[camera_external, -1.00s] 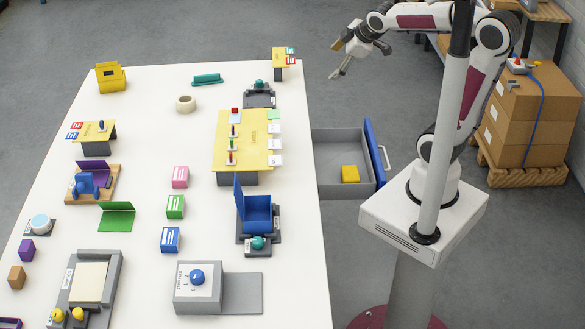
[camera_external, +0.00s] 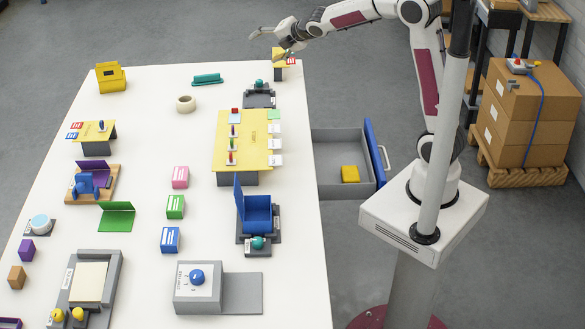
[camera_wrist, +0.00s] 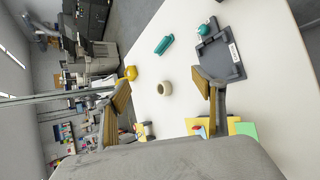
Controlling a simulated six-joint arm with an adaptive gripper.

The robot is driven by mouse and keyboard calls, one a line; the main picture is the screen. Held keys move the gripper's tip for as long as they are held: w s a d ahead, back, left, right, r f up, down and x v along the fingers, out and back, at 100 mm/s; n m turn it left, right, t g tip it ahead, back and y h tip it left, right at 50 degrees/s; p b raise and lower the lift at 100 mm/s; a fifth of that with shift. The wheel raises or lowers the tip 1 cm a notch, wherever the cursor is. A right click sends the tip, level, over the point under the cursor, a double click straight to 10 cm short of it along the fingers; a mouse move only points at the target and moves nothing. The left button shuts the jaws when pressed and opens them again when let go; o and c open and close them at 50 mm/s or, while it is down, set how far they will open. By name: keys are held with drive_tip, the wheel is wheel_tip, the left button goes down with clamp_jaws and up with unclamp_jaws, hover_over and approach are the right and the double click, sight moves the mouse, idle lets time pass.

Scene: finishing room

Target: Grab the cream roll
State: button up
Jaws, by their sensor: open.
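The cream roll (camera_external: 186,104) is a short ring with a hole through its middle, lying flat on the white table near its far end. In the wrist view the cream roll (camera_wrist: 164,88) shows between my two fingers, farther off and apart from them. My gripper (camera_external: 270,42) is above the far right corner of the table, to the right of the roll. In the wrist view my gripper (camera_wrist: 166,92) has its fingers wide apart and nothing between them.
A teal block (camera_external: 207,79) lies just beyond the roll. A yellow holder (camera_external: 110,77) stands to its left. A grey tray with a teal knob (camera_external: 259,97) and a yellow stand (camera_external: 240,140) are to its right. An open grey drawer (camera_external: 338,140) holds a yellow block (camera_external: 350,173).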

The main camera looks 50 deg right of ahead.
drive_tip(key=w+a+f+n+t+y, duration=0.1)
drive_tip(key=w+a+f+n, duration=0.3)
drive_tip(key=w+n, duration=0.15)
drive_tip(key=w+a+f+n+y, duration=0.2)
drive_tip(key=w+a+f+n, duration=0.15)
drive_tip(key=w, duration=0.25)
drive_tip(key=n+y, duration=0.3)
drive_tip(key=n, duration=0.7)
approach(185, 100)
drive_tip(key=a, duration=0.2)
drive_tip(key=shift+s+a+r, duration=0.15)
drive_tip(key=shift+a+r, duration=0.1)
drive_tip(key=shift+r, duration=0.15)
drive_tip(key=shift+x, duration=1.3)
drive_tip(key=shift+f, duration=0.1)
drive_tip(key=shift+x, duration=2.55)
drive_tip(key=shift+d, duration=0.15)
